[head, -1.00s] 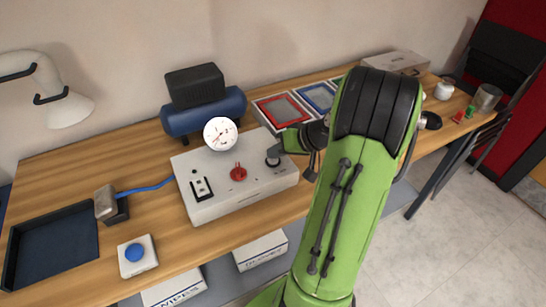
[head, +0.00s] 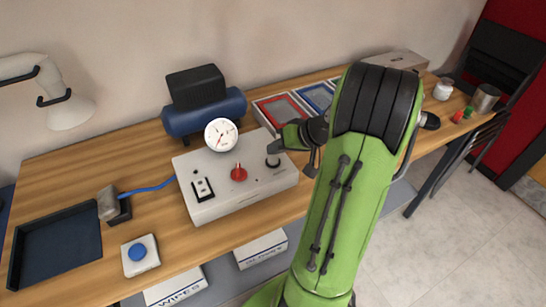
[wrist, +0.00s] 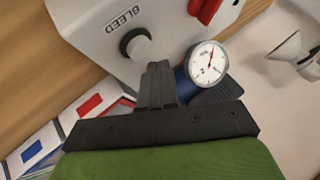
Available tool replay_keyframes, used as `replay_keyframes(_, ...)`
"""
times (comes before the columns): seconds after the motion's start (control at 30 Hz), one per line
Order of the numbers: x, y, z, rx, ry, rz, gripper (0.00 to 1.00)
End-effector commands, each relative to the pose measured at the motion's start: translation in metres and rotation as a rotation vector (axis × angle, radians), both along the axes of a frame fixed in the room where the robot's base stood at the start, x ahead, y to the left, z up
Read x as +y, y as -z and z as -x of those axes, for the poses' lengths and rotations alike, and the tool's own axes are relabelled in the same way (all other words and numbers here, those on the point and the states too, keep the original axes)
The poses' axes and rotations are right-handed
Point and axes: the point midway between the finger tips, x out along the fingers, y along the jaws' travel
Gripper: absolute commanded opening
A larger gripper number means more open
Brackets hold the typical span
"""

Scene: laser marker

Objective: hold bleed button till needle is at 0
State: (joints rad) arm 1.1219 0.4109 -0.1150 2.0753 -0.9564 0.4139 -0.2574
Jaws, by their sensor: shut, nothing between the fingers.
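The grey control box (head: 215,170) stands on the wooden bench. Its bleed button (wrist: 139,48) is a round grey cap in a dark collar, beside the label BLEED (wrist: 123,18); in the head view the button (head: 273,162) is at the box's right end. The round white gauge (head: 221,134) stands at the back of the box, and its red needle shows in the wrist view (wrist: 209,60), away from its pin; I cannot read the number. My gripper (wrist: 157,68) is shut and empty, its tips close to the button and seemingly off it.
A red knob (head: 238,174) and a black-framed switch (head: 203,189) sit on the box. A blue compressor tank (head: 204,115) is behind it. Red and blue framed trays (head: 281,110) lie behind my arm. A blue push button (head: 138,252) and dark tray (head: 55,245) are at left.

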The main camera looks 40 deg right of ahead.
Motion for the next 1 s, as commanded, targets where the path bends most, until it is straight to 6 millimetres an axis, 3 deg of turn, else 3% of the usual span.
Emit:
replay_keyframes(0.5, 0.0, -0.051, 0.0, -0.002, -0.001, 0.001, 0.0)
replay_keyframes(1.0, 0.0, -0.05, 0.0, -0.001, 0.001, 0.0, 0.0)
